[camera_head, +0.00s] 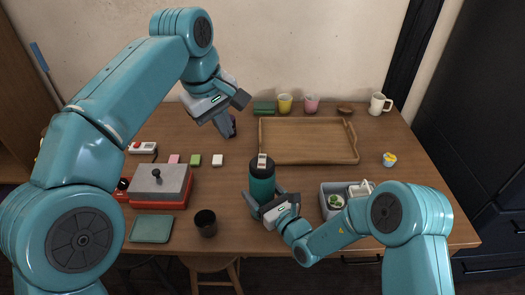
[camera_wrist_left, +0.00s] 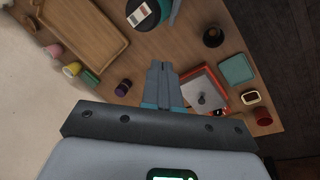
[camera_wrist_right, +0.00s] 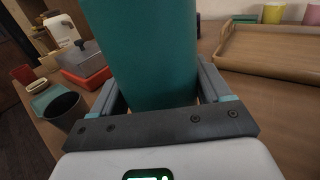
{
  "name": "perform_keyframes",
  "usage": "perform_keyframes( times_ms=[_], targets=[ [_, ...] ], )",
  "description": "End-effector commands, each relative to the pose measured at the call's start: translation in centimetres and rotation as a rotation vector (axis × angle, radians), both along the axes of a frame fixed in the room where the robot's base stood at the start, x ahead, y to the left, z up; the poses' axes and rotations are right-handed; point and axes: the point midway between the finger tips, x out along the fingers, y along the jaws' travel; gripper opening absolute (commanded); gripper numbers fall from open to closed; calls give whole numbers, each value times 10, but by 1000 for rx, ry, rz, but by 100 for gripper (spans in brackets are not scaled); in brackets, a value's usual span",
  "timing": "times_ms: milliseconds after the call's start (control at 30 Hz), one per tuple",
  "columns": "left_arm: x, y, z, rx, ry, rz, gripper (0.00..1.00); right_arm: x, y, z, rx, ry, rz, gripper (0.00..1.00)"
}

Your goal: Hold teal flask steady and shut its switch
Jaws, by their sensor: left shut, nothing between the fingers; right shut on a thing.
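The teal flask (camera_head: 262,187) stands upright near the middle front of the table, with a black lid and a small pale and red switch (camera_head: 262,160) on top. I cannot tell the switch's position. My right gripper (camera_head: 266,204) is shut around the flask's lower body; its fingers flank the teal wall (camera_wrist_right: 155,50) in the right wrist view. My left gripper (camera_head: 233,118) is shut and empty, raised at the back left of the flask, well apart from it. The left wrist view shows its closed fingertips (camera_wrist_left: 160,68), with the flask's dark lid (camera_wrist_left: 153,10) beyond.
A wooden tray (camera_head: 308,160) lies behind and right of the flask. A grey box with a red base (camera_head: 160,186), a black cup (camera_head: 206,223) and small coloured blocks (camera_head: 195,160) are at left. A grey bin (camera_head: 325,207) stands right of my right gripper. Yellow and pink cups (camera_head: 285,104) are at the back.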

Motion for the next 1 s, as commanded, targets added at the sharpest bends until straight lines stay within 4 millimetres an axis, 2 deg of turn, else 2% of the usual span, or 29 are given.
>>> perform_keyframes(
  times_ms=[167,233,300,400,500,867,1000],
  targets=[
    [4,-8,20,195,-107,-408,0,0,0,0,0,0,0,28],
    [4,-17,28,266,-140,-537,0,0,0,0,0,0,0,28],
    [3,-36,37,326,-176,-619,0,0,0,0,0,0,0,28],
    [-1,-64,39,339,-201,-651,0,0,0,0,0,0,0,28],
    [-5,-74,37,341,-200,-671,0,0,0,0,0,0,0,28],
    [-5,-76,37,339,-202,-672,0,0,0,0,0,0,0,28],
    [-2,-75,27,340,-200,-672,0,0,0,0,0,0,0,28]
  ],
)
